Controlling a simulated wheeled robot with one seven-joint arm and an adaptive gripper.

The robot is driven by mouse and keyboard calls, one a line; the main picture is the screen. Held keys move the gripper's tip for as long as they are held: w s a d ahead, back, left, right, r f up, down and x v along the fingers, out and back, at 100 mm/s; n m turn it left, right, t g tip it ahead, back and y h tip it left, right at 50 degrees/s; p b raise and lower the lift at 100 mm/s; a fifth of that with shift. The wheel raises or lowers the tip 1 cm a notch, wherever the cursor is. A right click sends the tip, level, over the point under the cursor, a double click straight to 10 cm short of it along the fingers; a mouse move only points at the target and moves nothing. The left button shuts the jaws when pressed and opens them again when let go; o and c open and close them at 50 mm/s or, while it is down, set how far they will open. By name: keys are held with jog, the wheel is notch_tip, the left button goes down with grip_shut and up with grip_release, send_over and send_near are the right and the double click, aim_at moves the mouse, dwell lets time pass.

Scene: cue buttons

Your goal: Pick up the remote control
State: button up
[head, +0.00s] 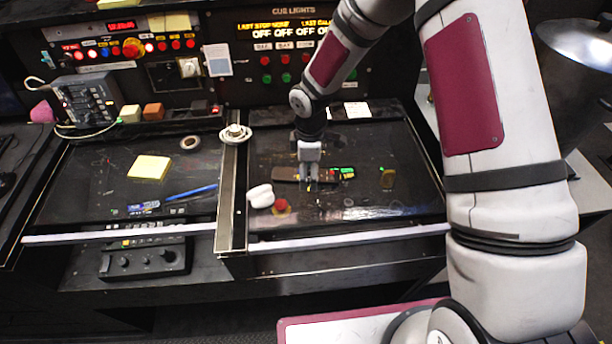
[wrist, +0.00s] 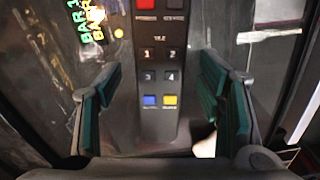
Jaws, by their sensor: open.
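The remote control (wrist: 160,55) is a long dark grey bar with red, grey, blue and yellow buttons and numbered keys. In the wrist view it runs down the middle between my fingers, with clear gaps on both sides. In the head view the remote (head: 285,173) lies flat on the right dark desk panel, and my gripper partly covers it. My gripper (head: 308,182) points down over it. In the wrist view my gripper (wrist: 160,98) is open, with one green-padded finger on each side of the remote.
A white rounded object (head: 260,195) and a red knob (head: 281,206) are close to the gripper's left. A yellow note pad (head: 150,167) and blue pen (head: 192,192) lie on the left panel. A raised divider (head: 232,195) separates the panels.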

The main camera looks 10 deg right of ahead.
jog(key=c, duration=1.3)
jog(key=shift+r, duration=0.15)
jog(key=shift+c, duration=0.2)
